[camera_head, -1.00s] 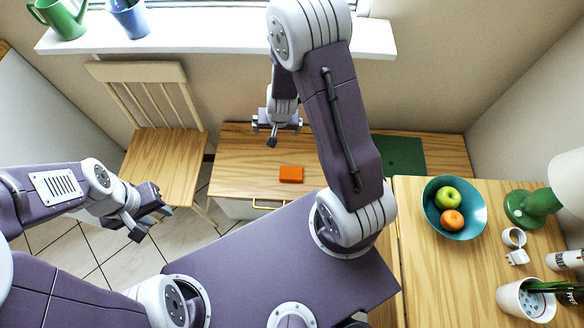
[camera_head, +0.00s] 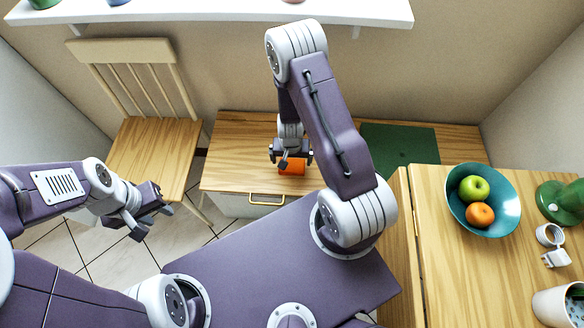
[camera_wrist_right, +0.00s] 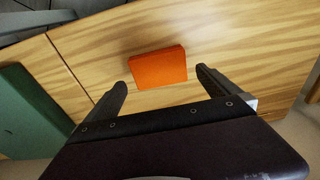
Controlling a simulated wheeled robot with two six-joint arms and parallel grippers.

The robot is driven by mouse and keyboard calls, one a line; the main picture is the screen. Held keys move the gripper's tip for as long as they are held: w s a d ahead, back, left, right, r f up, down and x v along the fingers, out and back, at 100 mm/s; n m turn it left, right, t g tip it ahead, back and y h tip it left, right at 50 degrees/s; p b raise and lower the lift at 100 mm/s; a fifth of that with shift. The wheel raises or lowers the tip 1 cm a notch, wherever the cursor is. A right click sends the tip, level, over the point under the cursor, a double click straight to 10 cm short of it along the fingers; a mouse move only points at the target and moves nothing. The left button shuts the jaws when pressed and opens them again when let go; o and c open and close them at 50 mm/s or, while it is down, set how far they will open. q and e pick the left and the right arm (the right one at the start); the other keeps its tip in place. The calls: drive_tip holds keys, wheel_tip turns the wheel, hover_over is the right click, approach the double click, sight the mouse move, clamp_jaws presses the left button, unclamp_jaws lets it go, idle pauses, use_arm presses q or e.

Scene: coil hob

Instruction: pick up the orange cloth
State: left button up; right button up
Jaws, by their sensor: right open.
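The orange cloth (camera_head: 292,168) is a small folded block lying on the wooden counter near its front edge. My right gripper (camera_head: 291,160) is over it in the head view and hides part of it. In the right wrist view the cloth (camera_wrist_right: 158,68) lies just beyond and between the two open fingertips of the right gripper (camera_wrist_right: 160,78). The fingers hold nothing. I cannot tell the exact height of the fingers above the cloth. My left gripper (camera_head: 146,213) hangs at the left over the floor, away from the cloth, and appears empty with its fingers apart.
The wooden counter (camera_head: 230,150) has a drawer handle in front. A green mat (camera_head: 400,146) lies to the right of the cloth. At the right a table holds a teal bowl (camera_head: 505,205) of fruit. A wooden chair (camera_head: 150,150) stands at the left.

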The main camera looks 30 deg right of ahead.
sight(292, 165)
wheel_tip(292, 165, down, 4)
drive_tip(key=shift+w+d+r+b, duration=0.1)
drive_tip(key=shift+d+r+b, duration=0.05)
drive_tip(key=shift+b, duration=0.45)
use_arm(q)
wheel_tip(292, 165, down, 2)
drive_tip(key=shift+w, duration=0.1)
use_arm(e)
drive_tip(key=shift+r, duration=0.1)
